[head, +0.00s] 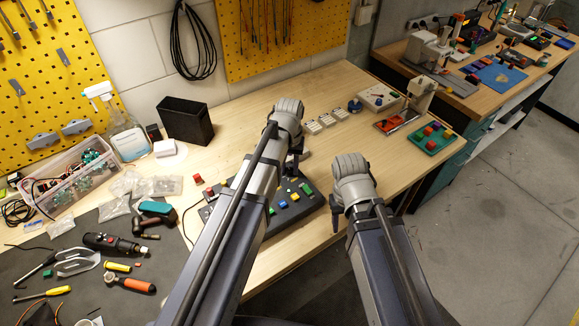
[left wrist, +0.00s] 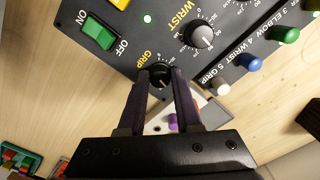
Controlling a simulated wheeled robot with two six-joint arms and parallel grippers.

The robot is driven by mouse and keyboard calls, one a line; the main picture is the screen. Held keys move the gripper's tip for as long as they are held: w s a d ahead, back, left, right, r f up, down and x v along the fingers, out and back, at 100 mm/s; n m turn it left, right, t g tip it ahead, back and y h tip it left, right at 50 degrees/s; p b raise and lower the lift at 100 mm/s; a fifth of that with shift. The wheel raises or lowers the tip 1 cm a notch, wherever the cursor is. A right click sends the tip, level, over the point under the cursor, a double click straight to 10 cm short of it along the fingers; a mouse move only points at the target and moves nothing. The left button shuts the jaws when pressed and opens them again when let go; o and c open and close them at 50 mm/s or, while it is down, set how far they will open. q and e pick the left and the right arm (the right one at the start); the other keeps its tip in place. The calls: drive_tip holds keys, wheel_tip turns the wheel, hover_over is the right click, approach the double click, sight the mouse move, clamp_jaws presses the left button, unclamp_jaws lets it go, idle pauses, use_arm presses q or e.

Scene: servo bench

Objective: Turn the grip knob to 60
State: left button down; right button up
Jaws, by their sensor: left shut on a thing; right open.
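The grip knob (left wrist: 160,76) is a small black knob beside the yellow GRIP label on the dark control box (left wrist: 165,48). In the left wrist view my left gripper (left wrist: 159,82) is shut on the knob, one finger on each side. The knob's setting cannot be read, as the fingers cover much of its scale. In the head view my left gripper (head: 294,158) is over the far part of the control box (head: 312,202), and my arm hides the knob. My right gripper (head: 342,222) is open and empty, right of the box.
The larger wrist knob (left wrist: 199,33) and a green ON/OFF switch (left wrist: 97,32) are near the grip knob. Coloured plugs line one edge, including a blue plug (left wrist: 248,62). Small white modules (head: 322,121) lie beyond the box. Tools cover the dark mat (head: 60,285) at left.

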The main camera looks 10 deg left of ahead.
sight(290, 169)
use_arm(q)
drive_tip(key=n, duration=0.5)
drive_tip(key=shift+n, duration=0.3)
drive_tip(key=n, duration=0.5)
drive_tip(key=shift+n, duration=0.3)
drive_tip(key=c, duration=0.6)
unclamp_jaws()
wheel_tip(290, 169, up, 8)
drive_tip(key=p, duration=0.8)
drive_tip(key=shift+f, duration=0.1)
